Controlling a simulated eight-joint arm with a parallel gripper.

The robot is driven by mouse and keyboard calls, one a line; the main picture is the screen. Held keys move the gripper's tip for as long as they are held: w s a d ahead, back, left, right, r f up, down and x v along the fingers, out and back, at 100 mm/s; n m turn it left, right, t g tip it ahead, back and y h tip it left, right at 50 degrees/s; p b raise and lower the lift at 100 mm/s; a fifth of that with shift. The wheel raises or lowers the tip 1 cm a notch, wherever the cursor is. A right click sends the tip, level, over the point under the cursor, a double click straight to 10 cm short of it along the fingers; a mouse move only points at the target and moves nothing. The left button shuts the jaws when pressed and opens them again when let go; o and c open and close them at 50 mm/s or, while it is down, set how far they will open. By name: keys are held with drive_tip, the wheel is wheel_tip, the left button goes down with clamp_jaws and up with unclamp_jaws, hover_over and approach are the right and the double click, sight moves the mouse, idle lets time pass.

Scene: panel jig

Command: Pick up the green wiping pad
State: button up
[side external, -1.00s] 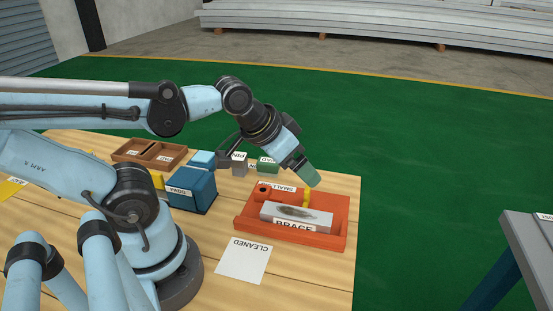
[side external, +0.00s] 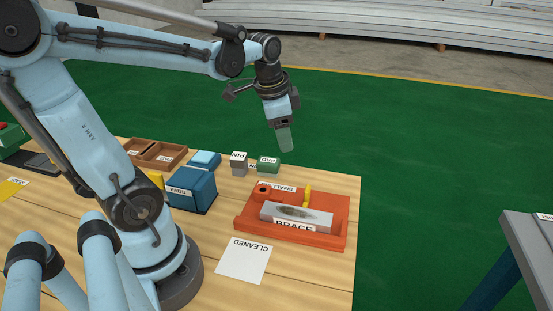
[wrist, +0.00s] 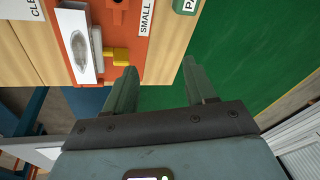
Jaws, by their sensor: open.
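The green pad (side external: 268,167), a small block with a PAD label, sits on the table near its far edge, right of the grey PIN block (side external: 239,164). In the wrist view a corner of the green pad (wrist: 188,5) shows at the top edge, mostly cut off. My gripper (side external: 286,148) hangs in the air above and to the right of the pad, pointing down. In the wrist view its two fingers (wrist: 160,66) are apart with nothing between them.
A blue PADS box (side external: 191,190) stands left of the pad. A white CLEANED card (side external: 244,262) lies in front. Brown trays (side external: 160,155) stand farther left.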

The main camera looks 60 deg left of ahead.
sight(268, 160)
drive_tip(key=a+f+m+g+h, duration=0.1)
drive_tip(key=a+f+m+g, duration=0.2)
drive_tip(key=a, duration=0.7)
drive_tip(key=shift+m, duration=0.4)
drive_tip(key=f, duration=0.5)
drive_tip(key=shift+w+d+f, duration=0.2)
drive_tip(key=shift+d+f, duration=0.1)
drive_tip(key=shift+f, duration=0.1)
drive_tip(key=shift+w+d+f, duration=0.1)
drive_tip(key=shift+f, duration=1.25)
drive_tip(key=shift+w+d+f, duration=0.1)
drive_tip(key=shift+f, duration=1.25)
